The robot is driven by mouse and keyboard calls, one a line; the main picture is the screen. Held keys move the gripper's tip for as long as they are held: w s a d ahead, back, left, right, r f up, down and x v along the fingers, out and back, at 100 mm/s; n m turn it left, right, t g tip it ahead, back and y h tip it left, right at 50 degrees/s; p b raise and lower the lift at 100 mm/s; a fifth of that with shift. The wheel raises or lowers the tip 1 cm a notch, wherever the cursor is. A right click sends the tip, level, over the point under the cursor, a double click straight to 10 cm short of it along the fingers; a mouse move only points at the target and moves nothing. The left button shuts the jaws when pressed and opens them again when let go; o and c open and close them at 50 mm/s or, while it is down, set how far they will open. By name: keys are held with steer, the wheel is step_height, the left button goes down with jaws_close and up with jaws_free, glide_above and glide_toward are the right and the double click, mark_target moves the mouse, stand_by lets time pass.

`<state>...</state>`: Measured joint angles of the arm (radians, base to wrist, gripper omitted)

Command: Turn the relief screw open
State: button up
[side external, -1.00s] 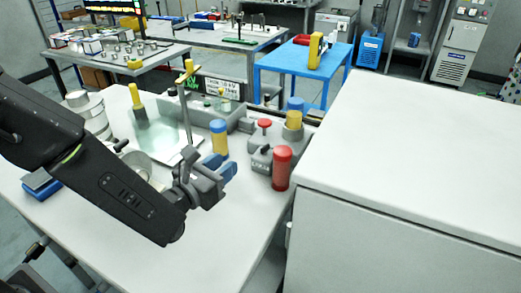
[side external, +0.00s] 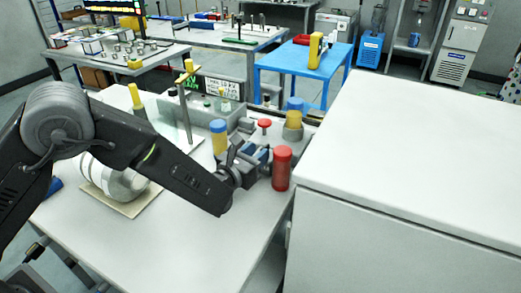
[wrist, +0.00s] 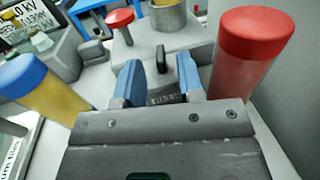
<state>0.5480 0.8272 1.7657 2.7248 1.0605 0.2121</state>
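My gripper (side external: 258,157) is at the grey pump block at the right of the bench. In the wrist view its two blue fingers (wrist: 160,82) stand apart. A small upright black tab (wrist: 164,60) on the grey block (wrist: 190,40) shows in the gap between them, with bare space at its sides; I take it for the relief screw. I cannot tell whether the fingers reach down around it. A small printed label (wrist: 164,98) shows below it. In the side view the gripper hides the tab and most of the block.
A red-capped cylinder (side external: 282,168) stands close right of the gripper, a blue-capped yellow one (side external: 219,137) to the left. A red mushroom knob (side external: 264,124) and another blue-capped yellow cylinder (side external: 294,112) are behind. A large white cabinet (side external: 420,160) bounds the right side.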

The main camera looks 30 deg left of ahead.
steer(key=shift+w+d, duration=0.2)
steer(key=shift+w, duration=0.8)
steer(key=shift+c, duration=0.5)
jaws_close()
